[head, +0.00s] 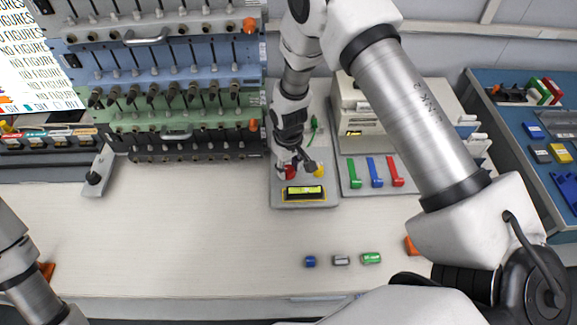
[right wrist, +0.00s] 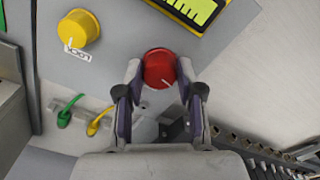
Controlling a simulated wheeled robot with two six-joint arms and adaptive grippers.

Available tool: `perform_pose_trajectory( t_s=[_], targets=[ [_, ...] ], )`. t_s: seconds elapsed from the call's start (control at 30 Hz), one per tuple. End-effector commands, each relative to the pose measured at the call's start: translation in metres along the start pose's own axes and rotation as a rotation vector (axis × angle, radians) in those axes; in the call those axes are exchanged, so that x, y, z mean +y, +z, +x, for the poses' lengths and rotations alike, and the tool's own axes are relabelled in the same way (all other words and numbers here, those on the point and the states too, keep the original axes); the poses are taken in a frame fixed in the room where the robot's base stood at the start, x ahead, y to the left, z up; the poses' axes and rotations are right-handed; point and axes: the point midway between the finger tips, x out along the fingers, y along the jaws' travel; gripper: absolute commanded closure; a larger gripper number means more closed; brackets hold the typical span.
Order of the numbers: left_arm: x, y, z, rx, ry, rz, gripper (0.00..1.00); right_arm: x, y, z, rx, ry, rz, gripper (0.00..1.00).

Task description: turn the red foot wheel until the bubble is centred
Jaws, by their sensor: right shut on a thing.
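The red foot wheel (head: 289,173) sits on a grey plate (head: 278,196), behind a yellow-green level vial (head: 304,192). My right gripper (head: 293,162) reaches down over the wheel. In the right wrist view its two fingers are shut on the sides of the round red wheel (right wrist: 160,68), whose pale pointer line aims to the lower right. The vial (right wrist: 192,8) is cut off at the top of that view; dark tick marks show on it, but I cannot make out the bubble. My left arm shows at the lower left in the head view; its gripper is out of frame.
A yellow knob (head: 319,171) stands beside the red wheel on the same plate. A panel with green, blue and red levers (head: 375,172) is to the right. Racks of cells (head: 170,90) stand at the back left. The table's middle left is clear.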

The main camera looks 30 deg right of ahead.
Motion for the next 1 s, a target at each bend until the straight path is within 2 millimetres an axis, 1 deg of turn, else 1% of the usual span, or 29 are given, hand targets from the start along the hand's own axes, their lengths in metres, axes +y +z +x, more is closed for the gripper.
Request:
perform_pose_trajectory(
  t_s=[0.6,0.8,1.0],
  targets=[
    [0.0000,0.0000,0.0011,0.000,0.000,0.000,0.46,0.0004,0.0015,0.0018,-0.004,-0.002,-0.567,0.98],
    [0.0000,0.0000,0.0013,0.000,0.000,0.000,0.46,0.0006,0.0014,0.0018,-0.004,-0.002,-0.699,0.98],
    [0.0000,0.0000,0.0014,0.000,0.000,0.000,0.46,0.0006,0.0015,0.0018,-0.005,-0.003,-0.780,0.98]
  ],
)
